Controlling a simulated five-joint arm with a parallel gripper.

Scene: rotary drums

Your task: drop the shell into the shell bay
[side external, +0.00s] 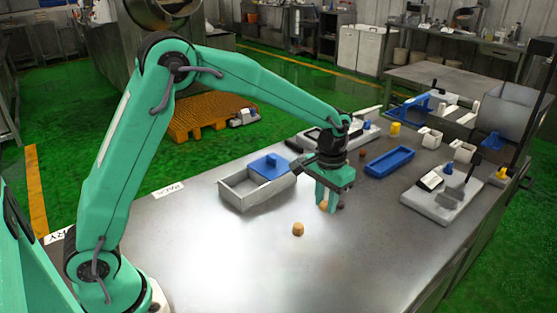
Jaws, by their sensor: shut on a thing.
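My gripper (328,203) points down over the middle of the metal table, shut on a small tan-brown piece (323,206), which I take for the shell. The fingers hide most of it, and I cannot tell whether it touches the table. A grey open-topped box (243,200) with a blue lid or panel (264,165) at its far right part stands to the left of my gripper. A blue tray (389,161) lies to the right and farther back. I cannot tell which of these is the shell bay.
A small tan piece (298,229) lies on bare table, nearer the camera than my gripper. A brown piece (362,154) lies by the blue tray. A grey platform with tools (441,198) stands at the right. White cups (431,138) and a yellow cup (395,128) stand behind. The table front is clear.

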